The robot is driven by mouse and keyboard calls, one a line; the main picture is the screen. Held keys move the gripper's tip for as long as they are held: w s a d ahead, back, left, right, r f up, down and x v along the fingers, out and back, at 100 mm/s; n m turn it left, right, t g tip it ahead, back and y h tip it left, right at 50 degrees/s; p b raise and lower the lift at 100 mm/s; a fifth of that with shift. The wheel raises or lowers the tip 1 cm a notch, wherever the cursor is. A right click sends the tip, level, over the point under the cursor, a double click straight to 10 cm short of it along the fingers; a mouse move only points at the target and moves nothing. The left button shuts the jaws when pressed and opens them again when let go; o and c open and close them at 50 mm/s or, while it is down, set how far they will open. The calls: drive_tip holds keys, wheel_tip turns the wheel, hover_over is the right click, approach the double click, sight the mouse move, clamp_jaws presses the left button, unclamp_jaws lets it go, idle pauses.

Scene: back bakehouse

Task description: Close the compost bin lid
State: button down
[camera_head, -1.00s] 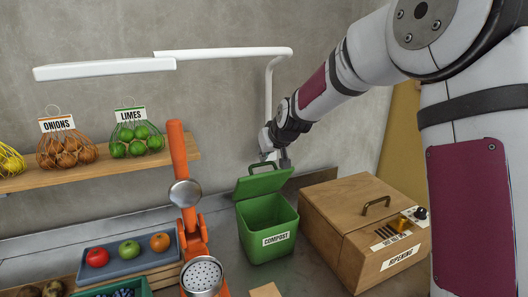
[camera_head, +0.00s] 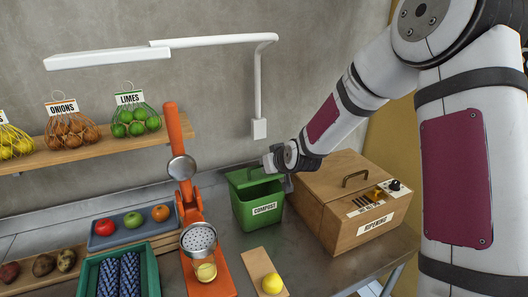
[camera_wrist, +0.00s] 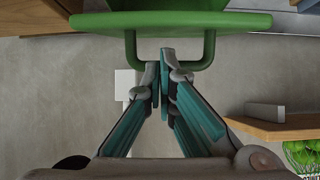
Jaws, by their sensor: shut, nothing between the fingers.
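The green compost bin (camera_head: 258,212) stands on the counter, its white label facing me. In the head view my gripper (camera_head: 284,176) is at the bin's upper right.
A wooden ripening box (camera_head: 330,222) stands right of the bin. An orange juicer (camera_head: 188,200) stands to the left, and a small board (camera_head: 256,265) with a lemon (camera_head: 272,284) lies in front. A blue fruit tray (camera_head: 104,242) is further left.

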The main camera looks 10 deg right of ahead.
sight(268, 180)
drive_tip(key=shift+s+d+f, duration=0.1)
drive_tip(key=shift+s+f, duration=0.3)
drive_tip(key=shift+f, duration=0.45)
drive_tip(key=shift+s+d+f, duration=0.1)
drive_tip(key=shift+s+f, duration=0.35)
drive_tip(key=shift+f, duration=0.4)
drive_tip(key=shift+s+d+f, duration=0.1)
drive_tip(key=shift+s+f, duration=0.3)
drive_tip(key=shift+f, duration=0.45)
drive_tip(key=shift+s+r+p, duration=0.1)
drive_tip(key=shift+r+p, duration=0.25)
drive_tip(key=shift+r, duration=0.25)
drive_tip(key=s+d+f, duration=0.2)
drive_tip(key=s, duration=0.7)
drive_tip(key=s+d+r+g+h, duration=0.1)
drive_tip(key=s+r, duration=0.4)
drive_tip(key=r, duration=0.2)
drive_tip(key=s+d+r+g+h, duration=0.1)
drive_tip(key=s+r+g, duration=0.1)
drive_tip(key=s+r, duration=0.45)
drive_tip(key=s+r+m+g, duration=0.1)
drive_tip(key=s+r, duration=0.3)
drive_tip(key=s, duration=0.5)
drive_tip(key=s+a+r+m+g, duration=0.1)
drive_tip(key=s+r, duration=0.4)
drive_tip(key=s, duration=0.4)
drive_tip(key=shift+a+r+b, duration=0.3)
drive_tip(key=shift+b, duration=0.1)
